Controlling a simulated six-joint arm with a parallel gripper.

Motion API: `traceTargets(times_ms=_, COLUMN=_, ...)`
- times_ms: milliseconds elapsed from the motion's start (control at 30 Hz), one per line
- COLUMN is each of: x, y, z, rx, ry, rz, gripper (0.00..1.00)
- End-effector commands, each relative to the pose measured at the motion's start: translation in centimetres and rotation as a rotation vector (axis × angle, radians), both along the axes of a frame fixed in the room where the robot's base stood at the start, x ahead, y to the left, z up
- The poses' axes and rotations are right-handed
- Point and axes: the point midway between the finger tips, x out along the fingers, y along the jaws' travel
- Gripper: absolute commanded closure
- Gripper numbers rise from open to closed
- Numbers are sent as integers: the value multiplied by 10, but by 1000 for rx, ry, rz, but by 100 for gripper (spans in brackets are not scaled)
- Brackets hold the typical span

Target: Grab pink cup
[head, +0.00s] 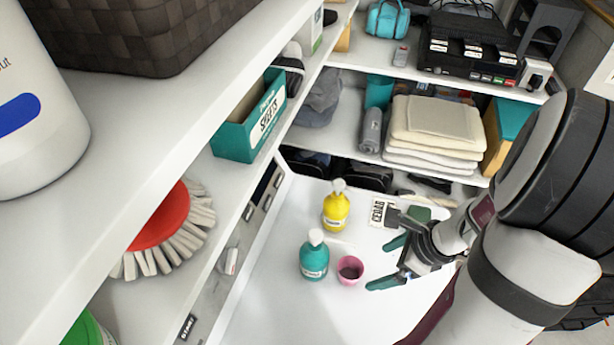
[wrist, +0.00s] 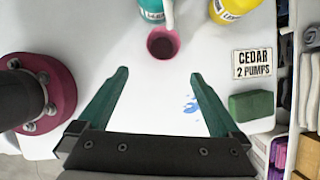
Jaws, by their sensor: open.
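The pink cup (head: 350,269) stands upright on the white surface, just right of the teal pump bottle (head: 313,257). In the wrist view the pink cup (wrist: 163,43) is ahead of the fingers, between their lines, and the inside of the cup looks dark. The nozzle of the teal bottle (wrist: 151,10) reaches close to the cup's rim. My gripper (head: 383,264) is open and empty, to the right of the cup and apart from it. Its two green fingers (wrist: 158,88) show spread wide in the wrist view.
A yellow pump bottle (head: 336,208) stands behind the cup. A "CEDAR 2 PUMPS" card (wrist: 252,64) and a green block (wrist: 251,106) lie to the right in the wrist view. White shelves (head: 210,110) rise on the left. The front of the surface is clear.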

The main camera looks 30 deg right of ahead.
Motion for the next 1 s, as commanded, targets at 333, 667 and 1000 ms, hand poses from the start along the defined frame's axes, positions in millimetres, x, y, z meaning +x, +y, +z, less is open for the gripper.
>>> traceTargets(times_ms=333, x=24, y=17, z=-60, rx=2, ry=4, rz=7, gripper=0)
traceTargets(times_ms=667, x=49, y=28, z=-100, rx=0, ry=4, rz=8, gripper=0)
traceTargets(times_ms=1000, x=49, y=28, z=-100, rx=-2, ry=1, rz=6, gripper=29)
